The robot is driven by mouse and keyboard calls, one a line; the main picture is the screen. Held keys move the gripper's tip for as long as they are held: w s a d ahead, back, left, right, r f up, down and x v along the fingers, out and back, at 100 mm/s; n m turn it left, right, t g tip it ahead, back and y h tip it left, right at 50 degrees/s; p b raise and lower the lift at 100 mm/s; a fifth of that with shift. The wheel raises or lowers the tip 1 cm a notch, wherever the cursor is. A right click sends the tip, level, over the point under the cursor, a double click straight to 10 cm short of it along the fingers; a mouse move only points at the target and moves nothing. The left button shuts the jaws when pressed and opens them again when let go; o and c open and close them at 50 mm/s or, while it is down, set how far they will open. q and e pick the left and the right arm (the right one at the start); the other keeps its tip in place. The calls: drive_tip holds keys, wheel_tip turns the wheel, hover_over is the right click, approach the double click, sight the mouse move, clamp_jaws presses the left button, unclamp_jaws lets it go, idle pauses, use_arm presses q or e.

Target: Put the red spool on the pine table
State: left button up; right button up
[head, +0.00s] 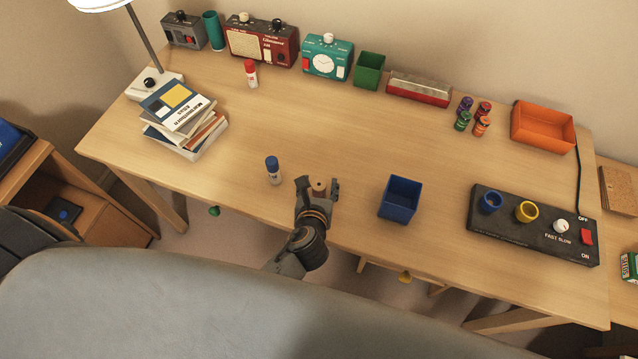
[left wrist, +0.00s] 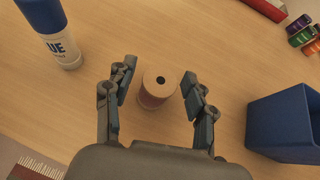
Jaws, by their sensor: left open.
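A small spool (left wrist: 159,87) with a pale round top, a dark centre hole and a dull reddish side stands upright on the light wooden desk (head: 330,130). It also shows in the head view (head: 319,186), near the desk's front edge. My left gripper (head: 318,190) is open around it, one finger on each side. In the left wrist view the gripper (left wrist: 158,88) shows gaps between both fingers and the spool. I cannot tell whether this desk or another piece is the pine table. My right gripper is out of view.
A blue-capped glue stick (head: 273,170) stands left of the gripper and a blue open box (head: 400,198) right of it. A black control panel (head: 533,224), several small coloured spools (head: 473,115) and an orange tray (head: 543,127) are further right. Books (head: 185,125) are stacked left.

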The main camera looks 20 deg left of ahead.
use_arm(q)
drive_tip(key=shift+r, duration=0.2)
drive_tip(key=v, duration=1.2)
drive_tip(key=shift+a, duration=0.1)
